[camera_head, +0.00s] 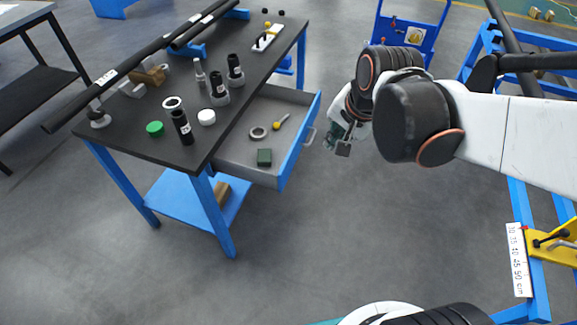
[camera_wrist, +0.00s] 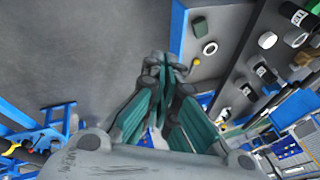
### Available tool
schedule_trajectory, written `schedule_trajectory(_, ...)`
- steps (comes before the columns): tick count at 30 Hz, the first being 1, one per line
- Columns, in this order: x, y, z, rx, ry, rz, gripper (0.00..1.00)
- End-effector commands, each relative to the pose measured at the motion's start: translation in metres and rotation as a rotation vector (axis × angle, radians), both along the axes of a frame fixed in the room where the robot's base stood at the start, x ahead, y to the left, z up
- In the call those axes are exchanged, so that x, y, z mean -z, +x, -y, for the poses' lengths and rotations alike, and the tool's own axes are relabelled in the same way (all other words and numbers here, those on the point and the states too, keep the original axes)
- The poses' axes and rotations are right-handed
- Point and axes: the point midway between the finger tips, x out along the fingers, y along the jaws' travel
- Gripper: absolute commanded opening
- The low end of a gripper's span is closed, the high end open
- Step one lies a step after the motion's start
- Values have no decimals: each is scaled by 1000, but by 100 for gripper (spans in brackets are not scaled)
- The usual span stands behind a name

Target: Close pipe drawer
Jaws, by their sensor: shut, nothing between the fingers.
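The drawer (camera_head: 246,170) is grey inside with a blue front (camera_head: 299,145), and it stands pulled out from the black-topped table. A grey handle (camera_head: 310,136) is on its front. In the drawer lie a grey ring (camera_head: 258,133), a yellow-tipped tool (camera_head: 280,121) and a dark green block (camera_head: 264,157). My gripper (camera_head: 340,147) is in the air to the right of the drawer front, apart from the handle. In the wrist view my gripper (camera_wrist: 168,68) shows its fingers together and empty, with the drawer's blue front (camera_wrist: 178,35) just beyond to the right.
The tabletop (camera_head: 180,75) carries long black pipes (camera_head: 145,55), several dark fittings, a green cap (camera_head: 155,128) and a white cap (camera_head: 206,117). A blue rack with a yellow bracket (camera_head: 553,243) is at the right. The floor before the drawer is clear.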

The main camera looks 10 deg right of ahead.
Motion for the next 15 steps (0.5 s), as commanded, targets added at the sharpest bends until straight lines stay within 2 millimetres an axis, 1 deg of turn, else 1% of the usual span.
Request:
schedule_trajectory(1,12,12,0,62,35,-22,0)
schedule_trajectory(6,50,40,-3,292,155,-104,0)
schedule_trajectory(11,91,64,-6,512,256,-186,0)
schedule_trajectory(15,132,82,-8,706,330,-259,0)
